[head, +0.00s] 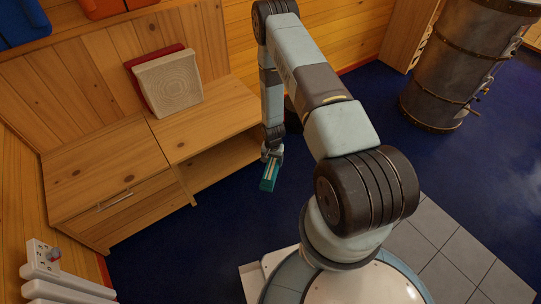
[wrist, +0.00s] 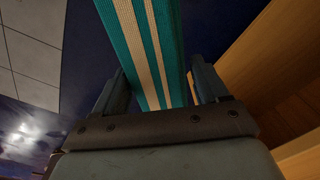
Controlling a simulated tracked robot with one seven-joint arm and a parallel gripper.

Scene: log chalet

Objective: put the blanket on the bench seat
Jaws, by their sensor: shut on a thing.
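My gripper (wrist: 162,95) is shut on the blanket (wrist: 150,45), which is teal with cream stripes and sits between the two fingers in the wrist view. In the head view the folded blanket (head: 269,176) hangs from my gripper (head: 271,157) above the dark blue floor, just right of the bench's front edge. The wooden bench seat (head: 205,125) is at the left, with a cream cushion (head: 168,83) and a red cushion (head: 133,70) leaning against its back. The blanket is apart from the seat.
The bench has a drawer (head: 115,199) at the left and an open space under its right part. The seat in front of the cushions is bare. A metal stove (head: 450,65) stands at the right. Grey tiles (head: 432,245) and a wall fitting (head: 42,256) lie nearer.

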